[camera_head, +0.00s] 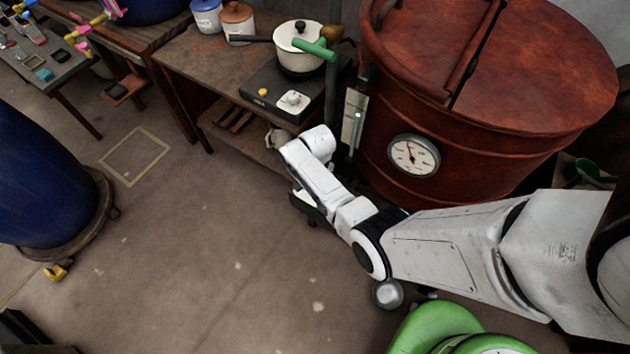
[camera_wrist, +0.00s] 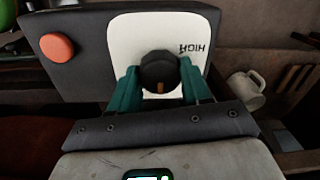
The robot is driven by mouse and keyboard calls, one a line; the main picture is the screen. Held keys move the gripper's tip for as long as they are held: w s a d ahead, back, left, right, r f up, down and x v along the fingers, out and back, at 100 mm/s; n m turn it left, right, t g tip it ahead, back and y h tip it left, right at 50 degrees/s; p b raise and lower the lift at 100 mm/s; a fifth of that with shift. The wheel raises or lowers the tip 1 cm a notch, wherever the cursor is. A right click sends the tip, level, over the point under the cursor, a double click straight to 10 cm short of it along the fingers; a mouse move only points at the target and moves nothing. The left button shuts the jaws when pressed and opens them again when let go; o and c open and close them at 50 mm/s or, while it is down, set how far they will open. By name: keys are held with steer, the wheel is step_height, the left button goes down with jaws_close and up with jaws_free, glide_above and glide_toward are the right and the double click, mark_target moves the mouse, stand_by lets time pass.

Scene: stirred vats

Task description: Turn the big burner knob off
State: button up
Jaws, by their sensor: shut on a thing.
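In the wrist view a round black knob (camera_wrist: 158,70) with an orange mark on its lower edge sits on a white plate (camera_wrist: 126,36). The plate is on a dark grey control box (camera_wrist: 84,72). The word HIGH appears upside down to the knob's upper right. An orange-red button (camera_wrist: 58,47) is on the box's left. The green fingers of my gripper (camera_wrist: 159,84) are on both sides of the knob and shut on it. The orange mark points down in this view, away from HIGH. In the head view my arm hides the knob and fingertips.
A large red vat (camera_head: 480,110) with a dial gauge (camera_head: 414,156) stands right of my wrist. A bench (camera_head: 190,62) holds a small burner (camera_head: 262,92) with a white pot (camera_head: 298,60). A white mug (camera_wrist: 246,90) is beside the box. A blue barrel (camera_head: 35,180) stands left; floor between is clear.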

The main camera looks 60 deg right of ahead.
steer(key=o, duration=1.1)
steer(key=shift+c, duration=0.2)
step_height(320, 180, up, 11)
steer(key=p, duration=0.1)
steer(key=shift+s+p, duration=0.2)
steer(key=shift+p, duration=0.15)
steer(key=shift+f, duration=0.15)
steer(key=s+a+r+n, duration=0.5)
steer(key=s+a+n, duration=0.1)
steer(key=s, duration=0.3)
steer(key=s+a+r+n, duration=0.5)
steer(key=s+a+n, duration=0.2)
steer(key=s+n, duration=0.2)
steer(key=shift+s+a+t, duration=0.2)
steer(key=shift+s+t, duration=0.1)
steer(key=shift+s, duration=0.5)
